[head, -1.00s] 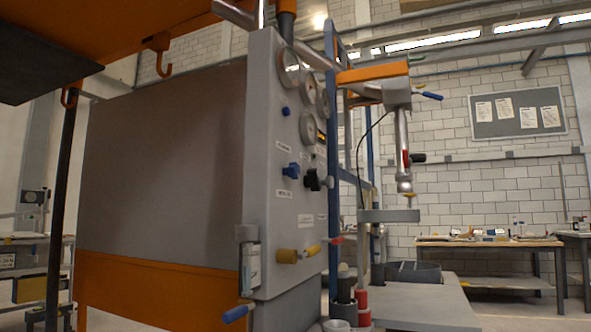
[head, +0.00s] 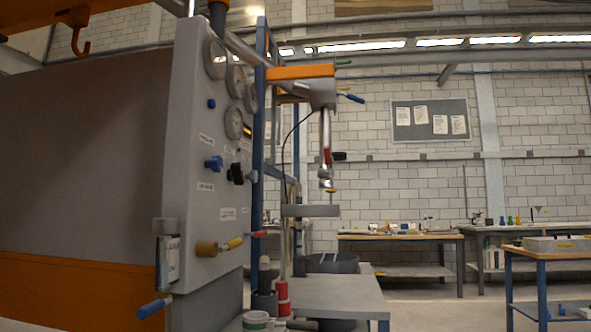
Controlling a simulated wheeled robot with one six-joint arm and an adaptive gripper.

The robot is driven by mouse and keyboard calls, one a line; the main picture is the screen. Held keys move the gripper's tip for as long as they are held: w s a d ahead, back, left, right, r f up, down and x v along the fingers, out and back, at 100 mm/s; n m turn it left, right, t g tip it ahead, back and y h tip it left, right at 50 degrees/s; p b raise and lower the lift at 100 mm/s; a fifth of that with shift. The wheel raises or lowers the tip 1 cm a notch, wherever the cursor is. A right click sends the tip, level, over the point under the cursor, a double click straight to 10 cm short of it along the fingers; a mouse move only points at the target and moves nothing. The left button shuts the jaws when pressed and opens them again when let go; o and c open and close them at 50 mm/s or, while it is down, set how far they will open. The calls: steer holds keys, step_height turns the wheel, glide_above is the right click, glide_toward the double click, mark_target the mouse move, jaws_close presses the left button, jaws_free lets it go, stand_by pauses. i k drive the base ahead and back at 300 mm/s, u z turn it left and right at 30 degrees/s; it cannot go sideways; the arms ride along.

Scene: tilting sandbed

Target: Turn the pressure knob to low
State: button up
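The grey control panel (head: 185,130) stands left of centre, seen at a slant. It carries a blue knob (head: 213,163) and a black knob (head: 236,173) side by side at mid height, with small labels too blurred to read. I cannot tell which one is the pressure knob or where it is set. A small blue knob (head: 211,103) sits higher up. Round gauges (head: 215,59) line the upper panel. A brass-coloured valve part (head: 206,249) with a yellow handle is lower down. My gripper is not in view.
A blue-handled lever (head: 152,308) juts out at the panel's lower left. An orange overhead arm (head: 300,72) extends right behind the panel. A grey table (head: 335,295) stands beyond the panel. Workbenches (head: 400,237) line the back wall. Open floor shows at right.

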mark_target(215, 164)
steer(key=z, duration=0.4)
steer(key=i, duration=0.95)
steer(key=u, duration=0.9)
